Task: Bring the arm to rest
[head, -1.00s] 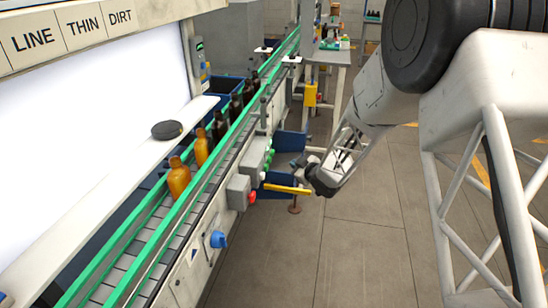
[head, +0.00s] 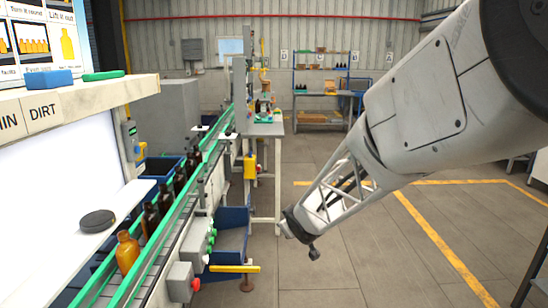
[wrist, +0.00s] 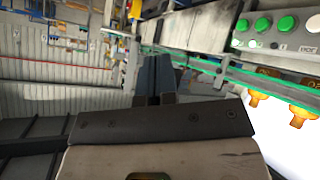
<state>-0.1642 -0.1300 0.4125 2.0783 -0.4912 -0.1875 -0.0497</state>
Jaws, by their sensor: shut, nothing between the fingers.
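My gripper (head: 286,229) is at the end of my arm, in the middle of the head view, in free air to the right of the conveyor. The head view shows its fingers small and partly hidden by the wrist. In the wrist view the dark fingers (wrist: 154,80) lie together at the centre, with nothing between them. Amber bottles stand upright in a row on the conveyor. The nearest one (head: 127,252) is bright orange-amber and the ones behind it are darker. Two amber bottles (wrist: 258,101) also show at the right of the wrist view.
The conveyor (head: 150,275) with green rails runs along the left. A control box (head: 181,282) and a yellow bar (head: 234,269) stick out from its side. A black puck (head: 97,220) lies on the white ledge. A shelf rack (head: 322,90) stands far back. Open floor (head: 330,275) lies below my gripper.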

